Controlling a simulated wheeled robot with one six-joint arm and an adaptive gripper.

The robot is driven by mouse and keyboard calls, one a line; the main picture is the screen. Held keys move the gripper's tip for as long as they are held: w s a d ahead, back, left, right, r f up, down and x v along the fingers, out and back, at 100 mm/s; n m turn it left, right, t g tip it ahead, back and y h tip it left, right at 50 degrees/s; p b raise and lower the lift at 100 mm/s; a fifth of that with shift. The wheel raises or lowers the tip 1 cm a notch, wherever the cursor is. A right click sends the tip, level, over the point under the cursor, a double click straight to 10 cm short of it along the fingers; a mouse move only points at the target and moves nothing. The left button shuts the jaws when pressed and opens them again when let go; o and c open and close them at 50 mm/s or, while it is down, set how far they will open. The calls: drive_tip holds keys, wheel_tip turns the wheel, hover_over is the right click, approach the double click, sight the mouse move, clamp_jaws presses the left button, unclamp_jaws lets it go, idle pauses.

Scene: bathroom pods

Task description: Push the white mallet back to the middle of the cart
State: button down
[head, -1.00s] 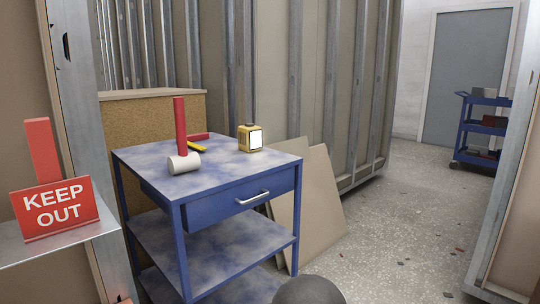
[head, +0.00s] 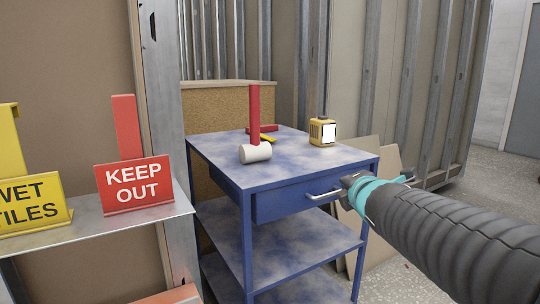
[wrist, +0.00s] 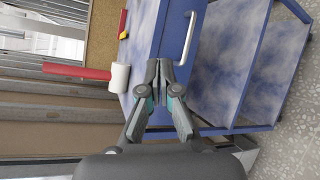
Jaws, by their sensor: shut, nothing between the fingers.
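The mallet stands on its white head (head: 255,153) with its red handle (head: 255,113) upright. It is on the blue cart's mottled top (head: 300,168), close to the front-left edge. The wrist view shows it sideways, with white head (wrist: 120,78) and red handle (wrist: 72,71) left of the fingers. My gripper (head: 346,181) is shut and empty in front of the drawer side of the cart, right of the mallet and apart from it. Its closed fingers also show in the wrist view (wrist: 161,66).
A yellow box-like device (head: 322,132) stands at the cart's back right. A red and yellow tool (head: 264,134) lies behind the mallet. The drawer handle (head: 324,196) juts out near my gripper. A shelf with a KEEP OUT sign (head: 134,185) is at left, beside a metal stud.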

drive_tip(key=w+a+r+n+t+y, duration=0.1)
drive_tip(key=w+a+n+y, duration=0.4)
drive_tip(key=n, duration=0.4)
drive_tip(key=n+g+y+b, duration=0.1)
drive_tip(key=n+y, duration=0.3)
drive_tip(key=n, duration=0.6)
approach(260, 148)
drive_tip(key=p+x, duration=0.2)
drive_tip(key=x, duration=0.5)
drive_tip(key=shift+w+d+r, duration=0.1)
drive_tip(key=shift+w, duration=0.1)
